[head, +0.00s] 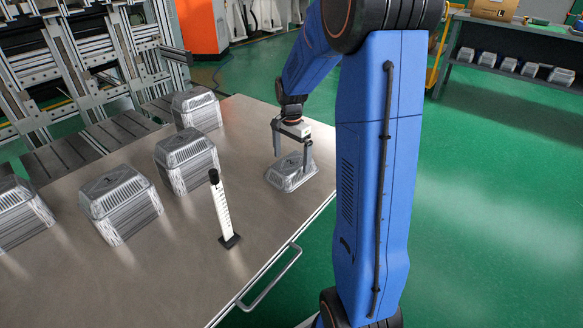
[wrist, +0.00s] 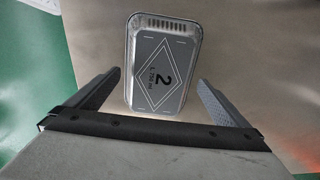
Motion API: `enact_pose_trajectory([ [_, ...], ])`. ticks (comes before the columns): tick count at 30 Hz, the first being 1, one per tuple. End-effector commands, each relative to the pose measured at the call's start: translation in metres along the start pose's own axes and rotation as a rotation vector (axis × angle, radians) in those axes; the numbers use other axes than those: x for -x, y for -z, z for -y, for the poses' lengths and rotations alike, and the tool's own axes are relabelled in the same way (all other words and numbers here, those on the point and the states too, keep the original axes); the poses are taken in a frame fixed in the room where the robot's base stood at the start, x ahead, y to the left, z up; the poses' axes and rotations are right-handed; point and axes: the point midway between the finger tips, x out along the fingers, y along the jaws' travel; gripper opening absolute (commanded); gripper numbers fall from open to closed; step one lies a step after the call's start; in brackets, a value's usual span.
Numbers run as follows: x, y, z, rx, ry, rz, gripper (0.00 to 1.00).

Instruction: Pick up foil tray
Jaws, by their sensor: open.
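A single foil tray (head: 291,172) lies bottom up near the right corner of the metal table. In the wrist view the foil tray (wrist: 161,64) shows a printed diamond and a "2" on its face, and it sits between and ahead of the two fingers. My gripper (head: 292,148) is above this tray with its fingers pointing down, one to each side. In the wrist view my gripper (wrist: 158,90) is open and empty. Whether the fingertips touch the tray's sides cannot be told.
Stacks of foil trays stand on the table (head: 180,235): one at the back (head: 197,110), one in the middle (head: 187,160), others at left (head: 120,203). A white post (head: 221,208) with a black base stands near the front edge. A handle (head: 272,280) juts from that edge.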

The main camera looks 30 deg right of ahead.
Motion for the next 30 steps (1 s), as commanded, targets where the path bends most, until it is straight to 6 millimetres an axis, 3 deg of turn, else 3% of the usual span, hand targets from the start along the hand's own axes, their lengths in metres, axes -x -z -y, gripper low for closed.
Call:
enact_pose_trajectory([
  [6,-0.024,0.000,-0.001,0.000,-0.002,0.001,1.00],
  [14,-0.027,0.000,-0.001,0.000,0.000,0.000,1.00],
  [15,-0.027,0.000,-0.001,0.000,0.000,0.000,0.98],
  [19,-0.027,0.000,-0.001,0.000,0.000,0.000,0.67],
  [30,-0.025,0.000,0.000,0.000,0.000,0.000,0.67],
])
